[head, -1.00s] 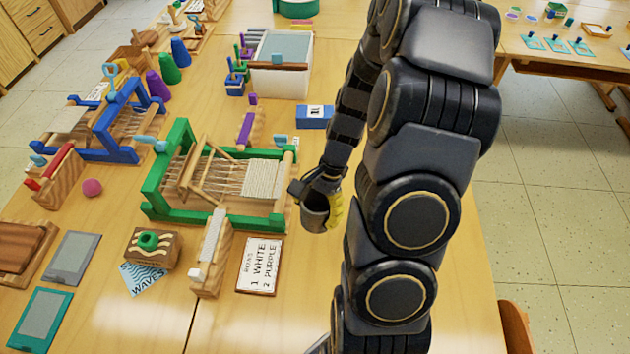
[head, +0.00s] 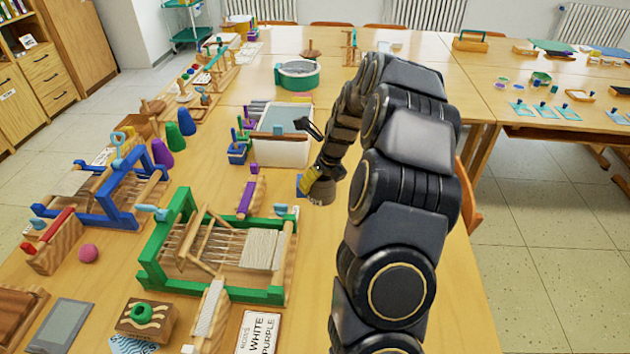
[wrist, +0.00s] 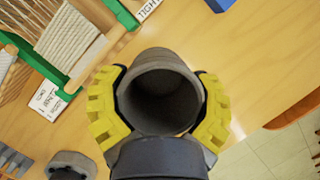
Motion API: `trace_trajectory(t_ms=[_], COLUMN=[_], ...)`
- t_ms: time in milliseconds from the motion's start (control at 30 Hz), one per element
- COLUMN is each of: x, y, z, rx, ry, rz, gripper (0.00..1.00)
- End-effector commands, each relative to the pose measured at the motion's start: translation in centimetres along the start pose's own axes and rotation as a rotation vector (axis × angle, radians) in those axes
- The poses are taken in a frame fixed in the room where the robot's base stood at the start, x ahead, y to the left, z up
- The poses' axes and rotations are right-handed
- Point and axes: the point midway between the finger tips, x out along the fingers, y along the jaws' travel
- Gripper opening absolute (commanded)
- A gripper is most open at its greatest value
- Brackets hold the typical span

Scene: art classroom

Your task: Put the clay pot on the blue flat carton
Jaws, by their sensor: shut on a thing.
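The clay pot (wrist: 165,68), grey-brown and round-mouthed, is held between the yellow pads of my gripper (wrist: 160,105) in the wrist view, its open mouth facing the camera. In the head view my gripper (head: 312,180) holds the pot (head: 323,192) above the table, right of the green loom. The blue flat carton (head: 299,186) is mostly hidden behind my gripper; only a blue strip shows. A blue corner (wrist: 220,4) at the top edge of the wrist view looks like the carton. I cannot tell the height of the pot over it.
A green loom (head: 220,291) stands to the left, with a purple-topped wooden piece (head: 248,197) behind it. A white bin (head: 282,150) stands beyond the carton. A chair (head: 470,200) is at the table's right edge. Bare table lies right of the loom.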

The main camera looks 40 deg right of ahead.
Motion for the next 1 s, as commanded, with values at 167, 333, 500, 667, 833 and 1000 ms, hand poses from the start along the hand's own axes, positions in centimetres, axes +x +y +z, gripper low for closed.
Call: trace_trajectory(t_ms=[167, 333, 500, 667, 833, 1000], x=[-0.6, -0.9, 0.2, 1.9, 3.5, 4.9], y=[-1.4, -2.0, -2.7, -4.1, -5.3, -6.5], z=[2.5, 3.6, 4.6, 6.2, 7.6, 9.0], rx=[0.189, 0.286, 0.309, 0.309, 0.309, 0.308], ry=[0.001, 0.004, 0.007, 0.006, 0.006, 0.004], rz=[-0.077, -0.108, -0.112, -0.113, -0.114, -0.117], gripper=[0.36, 0.36, 0.36, 0.36, 0.36, 0.36])
